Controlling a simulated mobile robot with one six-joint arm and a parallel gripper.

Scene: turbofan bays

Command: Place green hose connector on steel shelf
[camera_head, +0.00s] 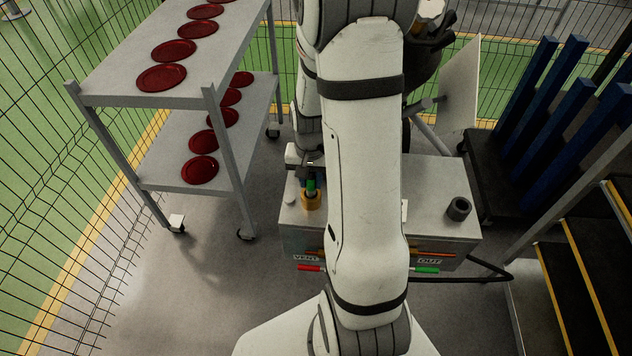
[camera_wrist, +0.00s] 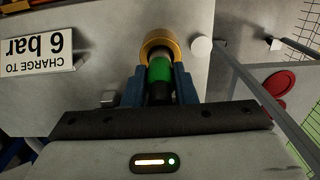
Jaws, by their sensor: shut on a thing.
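The green hose connector (camera_wrist: 160,70) is between the two blue fingers of my gripper (camera_wrist: 160,82) in the wrist view. Its far end meets a brass-coloured ring (camera_wrist: 160,40) on the grey box; I cannot tell whether it is still seated in it. In the head view the connector (camera_head: 311,185) stands upright just above the brass fitting (camera_head: 310,202), under my gripper (camera_head: 311,178). The steel shelf (camera_head: 100,97) is a two-tier cart at the left, with several dark red discs (camera_head: 162,77) on both tiers.
The grey box (camera_head: 440,225) has a dark socket (camera_head: 459,208), a red handle (camera_head: 309,268) and a green handle (camera_head: 428,270). A black hose (camera_head: 500,270) runs off its right side. Mesh fencing stands at the left; blue posts (camera_head: 560,130) and yellow-edged steps (camera_head: 575,290) stand at the right.

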